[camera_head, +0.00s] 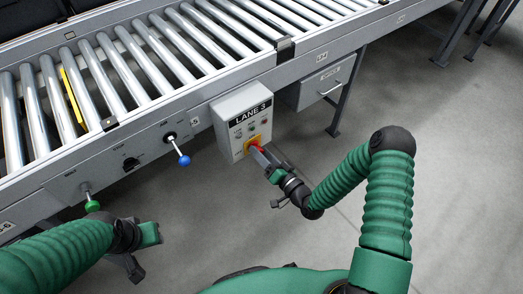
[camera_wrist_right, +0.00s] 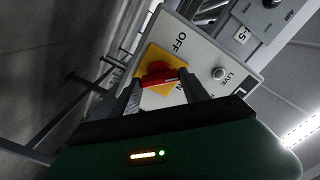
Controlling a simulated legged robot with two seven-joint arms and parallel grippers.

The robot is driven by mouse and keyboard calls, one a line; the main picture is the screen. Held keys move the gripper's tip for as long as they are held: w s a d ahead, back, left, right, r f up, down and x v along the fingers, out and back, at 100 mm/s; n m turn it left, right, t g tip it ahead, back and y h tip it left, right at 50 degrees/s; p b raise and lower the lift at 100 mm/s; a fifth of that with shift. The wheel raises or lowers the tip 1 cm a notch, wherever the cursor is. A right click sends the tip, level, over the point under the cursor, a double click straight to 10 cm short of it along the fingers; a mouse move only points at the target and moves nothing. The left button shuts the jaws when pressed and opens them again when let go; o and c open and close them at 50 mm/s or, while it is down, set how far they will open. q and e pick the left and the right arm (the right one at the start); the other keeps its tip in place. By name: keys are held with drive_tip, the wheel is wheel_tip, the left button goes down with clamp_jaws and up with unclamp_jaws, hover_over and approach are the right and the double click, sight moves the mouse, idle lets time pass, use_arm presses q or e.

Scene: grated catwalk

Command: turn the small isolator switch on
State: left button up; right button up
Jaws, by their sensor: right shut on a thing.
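The isolator switch is a red knob (camera_wrist_right: 157,74) on a yellow plate (camera_wrist_right: 153,56), low on the front of the grey LANE 3 box (camera_head: 224,111). In the right wrist view, OFF is printed beside the plate's upper edge; an ON label is partly hidden by a finger. My right gripper (camera_head: 261,155) reaches the knob from the front and is shut on it, with one finger on each side in the right wrist view (camera_wrist_right: 163,88). The fingers partly cover the knob and plate. My left gripper (camera_head: 143,252) is at lower left, away from the box; its jaw opening is unclear.
The box hangs on the side rail of a roller conveyor (camera_head: 150,60). A blue-ended lever (camera_head: 184,160), a black knob (camera_head: 130,164) and a green knob (camera_head: 92,206) are left of it. The floor in front is clear.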

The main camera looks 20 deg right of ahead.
drive_tip(key=m, duration=0.1)
drive_tip(key=m+p, duration=0.1)
drive_tip(key=m, duration=0.1)
drive_tip(key=shift+w+d+r+m, duration=0.1)
drive_tip(key=shift+d+m, duration=0.15)
drive_tip(key=shift+m, duration=0.15)
drive_tip(key=m, duration=0.2)
drive_tip(key=m+p, duration=0.1)
drive_tip(key=m, duration=0.1)
drive_tip(key=shift+f+m, duration=0.2)
drive_tip(key=shift+m, duration=0.2)
drive_tip(key=o, duration=1.4)
drive_tip(key=shift+f, duration=0.1)
